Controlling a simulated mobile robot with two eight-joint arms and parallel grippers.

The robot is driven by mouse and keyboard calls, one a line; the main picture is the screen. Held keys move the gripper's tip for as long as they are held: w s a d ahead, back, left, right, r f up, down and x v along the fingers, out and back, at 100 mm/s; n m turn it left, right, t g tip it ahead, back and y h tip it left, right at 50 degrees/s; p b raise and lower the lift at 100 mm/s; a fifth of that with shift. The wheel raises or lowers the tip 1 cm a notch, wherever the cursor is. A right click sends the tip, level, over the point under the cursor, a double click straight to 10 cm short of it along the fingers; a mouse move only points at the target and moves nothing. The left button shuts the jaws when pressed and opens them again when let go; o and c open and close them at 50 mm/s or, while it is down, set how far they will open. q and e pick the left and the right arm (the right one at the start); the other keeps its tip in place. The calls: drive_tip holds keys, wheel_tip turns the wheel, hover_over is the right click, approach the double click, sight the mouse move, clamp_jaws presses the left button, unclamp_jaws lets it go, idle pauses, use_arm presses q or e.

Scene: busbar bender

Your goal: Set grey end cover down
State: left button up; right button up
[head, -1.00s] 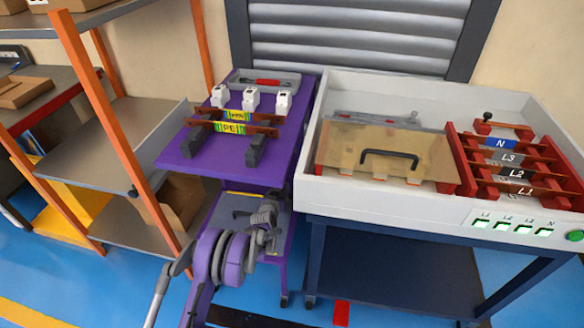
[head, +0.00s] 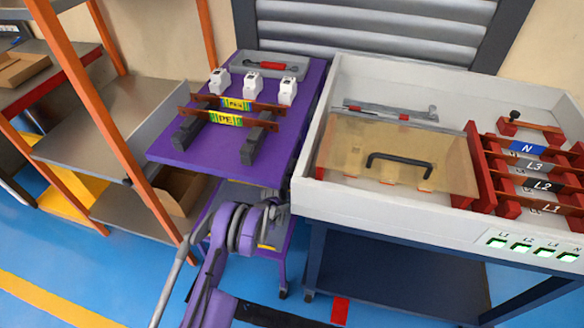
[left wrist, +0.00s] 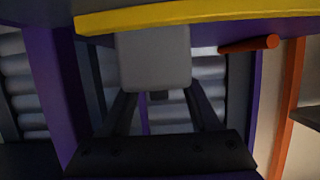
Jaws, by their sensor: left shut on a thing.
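My left gripper (left wrist: 160,105) is shut on a grey block-shaped piece, which I take to be the grey end cover (left wrist: 154,60). The piece sits between the two dark fingers in the left wrist view, close to a yellow-edged surface (left wrist: 200,15). I cannot tell whether they touch. In the head view my purple left arm reaches to the lower level of the purple cart (head: 300,130), and its own wrist and the cart hide the gripper and the piece. My right gripper is not in view.
The cart top carries white devices (head: 254,84), copper bars on dark supports (head: 185,130) and a grey tray (head: 270,65). A white bench (head: 310,190) with busbars stands right. Orange-posted shelving (head: 110,125) with a cardboard box (head: 180,190) stands left.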

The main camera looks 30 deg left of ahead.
use_arm(q)
drive_tip(key=shift+f, duration=0.15)
drive_tip(key=o, duration=1.4)
drive_tip(key=shift+r, duration=0.25)
drive_tip(key=p+v, duration=0.2)
drive_tip(key=v, duration=1)
drive_tip(key=shift+f+p, duration=0.1)
drive_tip(key=shift+p, duration=0.25)
